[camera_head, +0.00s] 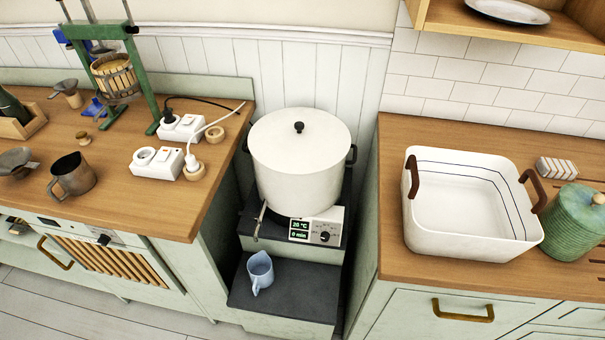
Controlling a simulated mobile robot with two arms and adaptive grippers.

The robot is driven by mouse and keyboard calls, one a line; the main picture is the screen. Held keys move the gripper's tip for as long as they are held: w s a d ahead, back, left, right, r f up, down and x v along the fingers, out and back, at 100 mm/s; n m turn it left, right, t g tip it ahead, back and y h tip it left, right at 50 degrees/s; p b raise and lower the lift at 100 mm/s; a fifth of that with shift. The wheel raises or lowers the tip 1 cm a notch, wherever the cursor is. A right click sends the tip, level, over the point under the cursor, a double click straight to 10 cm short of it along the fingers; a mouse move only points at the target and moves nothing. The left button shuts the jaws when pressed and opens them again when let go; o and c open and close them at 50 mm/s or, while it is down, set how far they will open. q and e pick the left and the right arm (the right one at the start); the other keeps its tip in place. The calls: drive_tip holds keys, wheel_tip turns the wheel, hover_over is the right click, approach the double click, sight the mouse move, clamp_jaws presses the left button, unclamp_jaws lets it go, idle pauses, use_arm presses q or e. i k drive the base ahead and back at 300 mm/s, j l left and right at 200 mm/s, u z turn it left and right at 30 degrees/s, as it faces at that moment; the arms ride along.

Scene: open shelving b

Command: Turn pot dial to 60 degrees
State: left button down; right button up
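A large white pot (300,168) with a lid and dark side handles stands on a dark stepped stand between two counters. On its base, at the front, is a control panel with a green display (299,230) that reads 20 °C and 0 min. The black pot dial (324,237) sits on the panel right of the display. A small metal tap (260,220) projects at the pot's lower left. Neither of my grippers shows in the head view.
A white basin (460,238) is on the right counter, and white power sockets (158,163) and a mug (72,176) are on the left counter. The space before the panel is clear.

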sight(324, 236)
drive_tip(key=k+j+u, duration=0.15)
drive_tip(key=k+u, duration=0.15)
drive_tip(key=u, duration=0.15)
drive_tip(key=k+j+u, duration=0.25)
drive_tip(key=u, duration=0.2)
